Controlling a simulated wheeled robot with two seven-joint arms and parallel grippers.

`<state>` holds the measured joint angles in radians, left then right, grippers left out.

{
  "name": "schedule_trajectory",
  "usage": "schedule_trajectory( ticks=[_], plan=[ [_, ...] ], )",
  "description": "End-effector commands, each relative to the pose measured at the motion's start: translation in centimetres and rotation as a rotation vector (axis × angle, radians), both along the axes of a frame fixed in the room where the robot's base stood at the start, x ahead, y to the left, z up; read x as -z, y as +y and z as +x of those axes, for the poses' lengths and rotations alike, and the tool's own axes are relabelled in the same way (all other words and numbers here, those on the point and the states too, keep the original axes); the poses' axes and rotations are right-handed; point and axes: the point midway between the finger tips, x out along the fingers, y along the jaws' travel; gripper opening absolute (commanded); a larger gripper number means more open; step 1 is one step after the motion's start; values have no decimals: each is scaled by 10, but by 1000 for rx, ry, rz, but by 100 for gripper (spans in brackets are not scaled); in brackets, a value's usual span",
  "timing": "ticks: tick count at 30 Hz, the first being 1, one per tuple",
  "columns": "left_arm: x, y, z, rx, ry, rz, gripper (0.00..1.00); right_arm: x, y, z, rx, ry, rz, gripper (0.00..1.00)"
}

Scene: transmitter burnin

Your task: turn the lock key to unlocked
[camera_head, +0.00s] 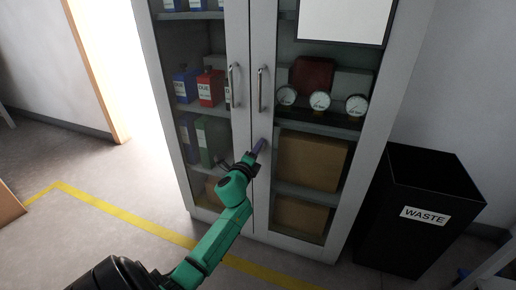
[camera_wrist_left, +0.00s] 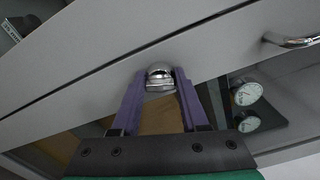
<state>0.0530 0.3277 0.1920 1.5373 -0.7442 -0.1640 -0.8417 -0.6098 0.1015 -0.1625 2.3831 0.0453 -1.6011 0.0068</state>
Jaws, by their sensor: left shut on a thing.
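The lock key (camera_wrist_left: 159,77) is a small shiny metal piece on the grey cabinet door in the left wrist view. The purple fingers of my left gripper (camera_wrist_left: 160,88) stand on both sides of it and are shut on it. In the head view my left gripper (camera_head: 258,146) reaches the right door of the cabinet (camera_head: 262,37), below the handles, and the key itself is hidden there. Whether the key is at locked or unlocked cannot be read. Both doors look closed. My right gripper is not in view.
Two metal door handles (camera_head: 262,89) stand above my left gripper. Behind the glass are binders, several round gauges (camera_head: 319,101) and brown boxes (camera_head: 311,160). A black waste bin (camera_head: 420,210) stands right of the cabinet. Yellow tape (camera_head: 130,223) crosses the open floor in front.

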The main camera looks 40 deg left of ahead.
Motion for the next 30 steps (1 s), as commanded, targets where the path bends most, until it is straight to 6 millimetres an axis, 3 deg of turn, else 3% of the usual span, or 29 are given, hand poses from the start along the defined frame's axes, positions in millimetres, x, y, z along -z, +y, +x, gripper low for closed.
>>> schedule_trajectory(
  ticks=[13, 30],
  plan=[
    [1, 0, 0, 0, -90, -260, 0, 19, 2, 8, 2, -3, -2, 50],
    [1, 0, 0, 0, -105, -304, 0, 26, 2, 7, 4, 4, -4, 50]
  ],
)
